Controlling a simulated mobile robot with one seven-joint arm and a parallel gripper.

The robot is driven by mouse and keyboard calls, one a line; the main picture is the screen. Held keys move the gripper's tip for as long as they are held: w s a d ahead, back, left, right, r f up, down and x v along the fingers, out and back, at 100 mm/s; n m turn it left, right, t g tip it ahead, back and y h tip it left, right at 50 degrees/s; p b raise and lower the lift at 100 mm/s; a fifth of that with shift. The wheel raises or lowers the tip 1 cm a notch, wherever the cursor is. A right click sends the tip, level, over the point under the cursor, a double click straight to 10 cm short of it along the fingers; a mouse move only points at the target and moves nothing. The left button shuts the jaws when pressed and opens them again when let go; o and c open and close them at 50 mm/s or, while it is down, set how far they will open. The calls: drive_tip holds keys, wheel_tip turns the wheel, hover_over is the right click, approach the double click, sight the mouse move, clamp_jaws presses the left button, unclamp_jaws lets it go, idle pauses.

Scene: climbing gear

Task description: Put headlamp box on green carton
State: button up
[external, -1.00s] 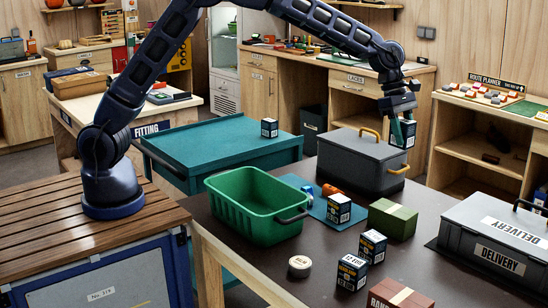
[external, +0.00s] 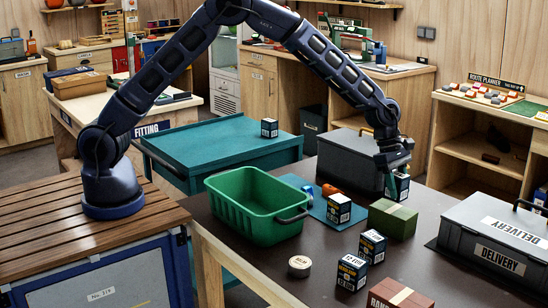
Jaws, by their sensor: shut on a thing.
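My gripper (external: 393,169) is shut on a small dark blue and white box (external: 398,187), which looks like the headlamp boxes on the table. It holds the box just behind and above the green carton (external: 393,219), close to the right end of the grey lidded case. I cannot tell from this view whether the held box touches anything.
Similar boxes stand on the table (external: 338,208), (external: 372,246), (external: 351,272). The grey case (external: 350,165) is behind, the delivery crate (external: 495,240) to the right, the green basket (external: 245,205) to the left. A round tin (external: 300,265) and a brown box (external: 398,294) are in front.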

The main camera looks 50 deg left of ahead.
drive_tip(key=shift+f, duration=1.65)
drive_tip(key=shift+f, duration=0.1)
drive_tip(key=o, duration=1)
